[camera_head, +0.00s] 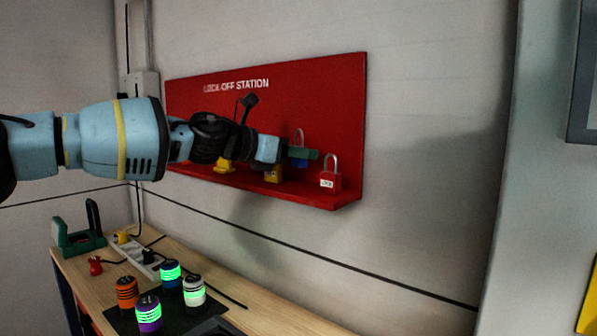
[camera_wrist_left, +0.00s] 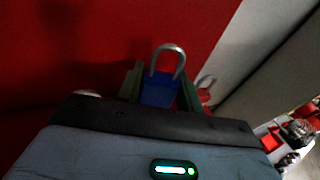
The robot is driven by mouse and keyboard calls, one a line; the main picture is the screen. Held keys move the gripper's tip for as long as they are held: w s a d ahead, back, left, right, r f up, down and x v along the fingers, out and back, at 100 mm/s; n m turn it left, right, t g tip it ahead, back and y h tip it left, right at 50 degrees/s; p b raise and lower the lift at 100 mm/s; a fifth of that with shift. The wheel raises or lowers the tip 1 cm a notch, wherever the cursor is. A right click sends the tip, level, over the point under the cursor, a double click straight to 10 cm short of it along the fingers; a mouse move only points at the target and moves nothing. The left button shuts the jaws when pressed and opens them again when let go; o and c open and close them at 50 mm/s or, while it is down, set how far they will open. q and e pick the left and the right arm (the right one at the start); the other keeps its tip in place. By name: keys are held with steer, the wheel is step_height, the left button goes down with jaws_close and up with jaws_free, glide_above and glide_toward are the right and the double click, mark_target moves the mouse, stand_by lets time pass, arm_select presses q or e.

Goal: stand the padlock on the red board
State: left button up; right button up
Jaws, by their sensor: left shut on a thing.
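The red board (camera_head: 345,90) marked "LOCK-OFF STATION" is on the wall and has a red ledge (camera_head: 325,198) along its bottom. My left gripper (camera_head: 303,153) is in front of the board, above the right part of the ledge. Its green fingers are shut on a blue padlock (camera_wrist_left: 158,91), which is upright with its silver shackle on top. The fingers partly cover it in the head view (camera_head: 299,163). I cannot tell whether its base touches the ledge. My right gripper is not in view.
A red padlock (camera_head: 331,180) stands on the ledge just right of my gripper. Yellow padlocks (camera_head: 273,174) (camera_head: 224,166) are to the left, partly behind my arm. Below, a wooden bench (camera_head: 270,318) holds several lit cylinders (camera_head: 149,313), a power strip (camera_head: 130,252) and a green-and-black tool (camera_head: 80,238).

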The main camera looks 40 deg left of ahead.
mark_target(299, 187)
arm_select(q)
step_height(299, 187, down, 4)
steer(key=shift+r, duration=0.1)
steer(key=shift+f, duration=0.2)
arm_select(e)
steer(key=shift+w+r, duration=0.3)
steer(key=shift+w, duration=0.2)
arm_select(q)
steer(key=shift+f, duration=0.15)
steer(key=o, duration=0.8)
steer(key=shift+c, duration=0.2)
